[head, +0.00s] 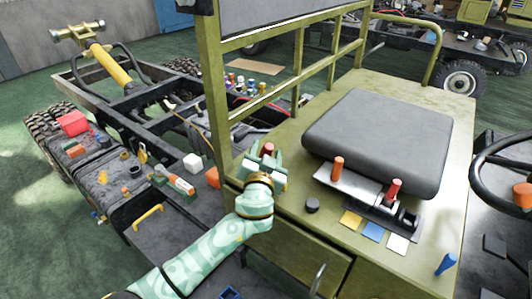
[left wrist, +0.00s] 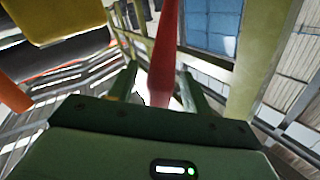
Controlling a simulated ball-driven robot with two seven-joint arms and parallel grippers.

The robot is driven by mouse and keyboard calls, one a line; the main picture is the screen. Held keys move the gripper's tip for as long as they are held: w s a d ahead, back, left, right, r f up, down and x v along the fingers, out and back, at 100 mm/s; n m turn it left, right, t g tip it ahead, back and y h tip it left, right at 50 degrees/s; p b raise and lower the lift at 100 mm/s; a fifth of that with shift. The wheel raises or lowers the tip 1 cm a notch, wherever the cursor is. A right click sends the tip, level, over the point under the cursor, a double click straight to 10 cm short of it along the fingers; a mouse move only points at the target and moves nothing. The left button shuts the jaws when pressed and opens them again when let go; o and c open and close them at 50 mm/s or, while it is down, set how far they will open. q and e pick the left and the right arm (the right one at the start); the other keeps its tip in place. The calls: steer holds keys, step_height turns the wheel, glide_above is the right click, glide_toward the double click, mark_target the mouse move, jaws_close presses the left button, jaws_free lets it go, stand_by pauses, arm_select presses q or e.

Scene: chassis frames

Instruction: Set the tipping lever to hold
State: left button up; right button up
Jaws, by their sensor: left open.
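My left gripper (head: 266,158) is at the left edge of the olive cab deck, in front of the rail. It is open, with a red lever handle (head: 268,149) between its fingers. In the left wrist view this handle (left wrist: 165,50) rises between the two fingers (left wrist: 157,88); I cannot tell whether they touch it. The lever's lower part is hidden. An orange handle (head: 337,168) and another red handle (head: 394,188) stand on a metal plate by the seat. No lettering is readable, so I cannot tell which lever is the tipping one. My right gripper is out of view.
A dark seat cushion (head: 375,140) lies behind the plate. Yellow (head: 350,219), blue (head: 373,231) and white (head: 398,244) squares lie before it, with a black knob (head: 312,205) to their left. The olive rail (head: 290,90) stands close behind my left gripper.

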arm_select(q)
jaws_close()
steer(key=a+n+p, duration=0.1)
steer(key=w+a+r+n+g+p, duration=0.1)
steer(key=p, duration=0.1)
steer(key=shift+w+a+r+n+g, duration=0.15)
steer(key=shift+w+a+n+g, duration=0.15)
steer(key=shift+a, duration=0.05)
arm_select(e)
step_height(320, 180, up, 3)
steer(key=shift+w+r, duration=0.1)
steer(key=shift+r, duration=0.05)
arm_select(q)
steer(key=shift+w+a+f+n+p, duration=0.3)
steer(key=shift+a+p, duration=0.05)
steer(key=shift+p, duration=0.05)
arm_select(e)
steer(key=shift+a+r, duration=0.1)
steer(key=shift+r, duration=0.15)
arm_select(q)
jaws_free()
steer(key=shift+s, duration=0.1)
